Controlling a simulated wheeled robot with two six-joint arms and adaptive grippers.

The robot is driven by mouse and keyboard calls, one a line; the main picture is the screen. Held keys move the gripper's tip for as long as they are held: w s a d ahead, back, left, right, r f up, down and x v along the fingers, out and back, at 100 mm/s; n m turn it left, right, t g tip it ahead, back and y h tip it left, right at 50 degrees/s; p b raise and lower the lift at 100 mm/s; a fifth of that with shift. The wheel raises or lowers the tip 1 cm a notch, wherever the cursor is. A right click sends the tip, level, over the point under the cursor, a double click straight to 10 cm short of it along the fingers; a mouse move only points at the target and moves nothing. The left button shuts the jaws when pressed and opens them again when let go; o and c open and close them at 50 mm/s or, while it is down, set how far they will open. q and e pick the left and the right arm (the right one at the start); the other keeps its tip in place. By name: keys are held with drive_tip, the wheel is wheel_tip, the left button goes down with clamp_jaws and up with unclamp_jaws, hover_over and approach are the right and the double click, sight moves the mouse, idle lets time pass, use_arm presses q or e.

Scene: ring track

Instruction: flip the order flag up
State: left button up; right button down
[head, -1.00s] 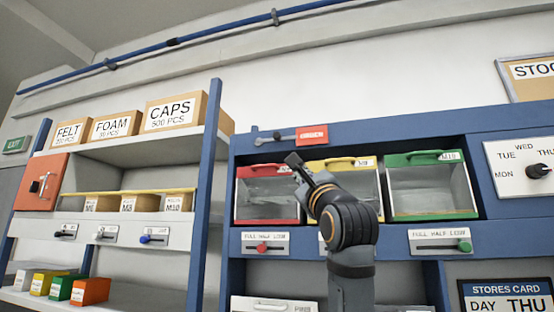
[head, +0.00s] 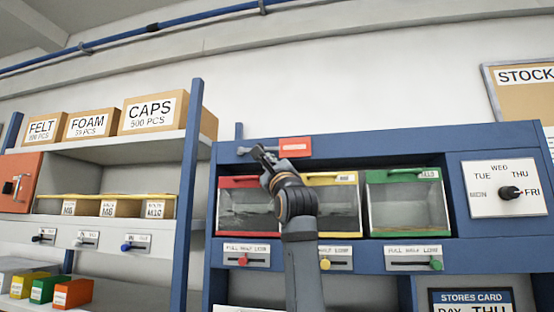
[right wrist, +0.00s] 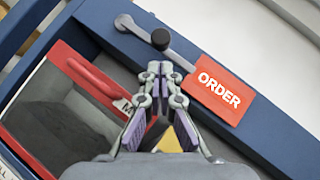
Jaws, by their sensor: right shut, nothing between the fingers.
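The order flag (head: 295,147) is a red plate on a grey lever arm, lying sideways along the blue top rail of the bin rack. In the right wrist view the flag (right wrist: 218,88) reads ORDER, and a round black knob (right wrist: 160,39) sits on its grey arm. My right gripper (head: 262,153) is shut and empty, over the left part of the flag's arm in the head view. In the right wrist view its fingertips (right wrist: 160,68) are just below the knob; I cannot tell whether they touch. My left gripper is not in view.
Below the rail are bins with red (head: 248,210), yellow and green (head: 408,205) fronts. A weekday dial (head: 503,190) is at the right. A blue shelf post (head: 190,180) stands at the left. The wall above the rail is clear.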

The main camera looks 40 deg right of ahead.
drive_tip(key=shift+w+a+r, duration=0.15)
drive_tip(key=shift+a+r, duration=0.3)
drive_tip(key=shift+r, duration=0.15)
drive_tip(key=shift+w+d, duration=0.1)
drive_tip(key=shift+d, duration=0.05)
drive_tip(key=shift+p, duration=0.3)
drive_tip(key=shift+s+r+n+y, duration=0.2)
drive_tip(key=shift+r+n+y, duration=0.1)
drive_tip(key=shift+n+y, duration=0.25)
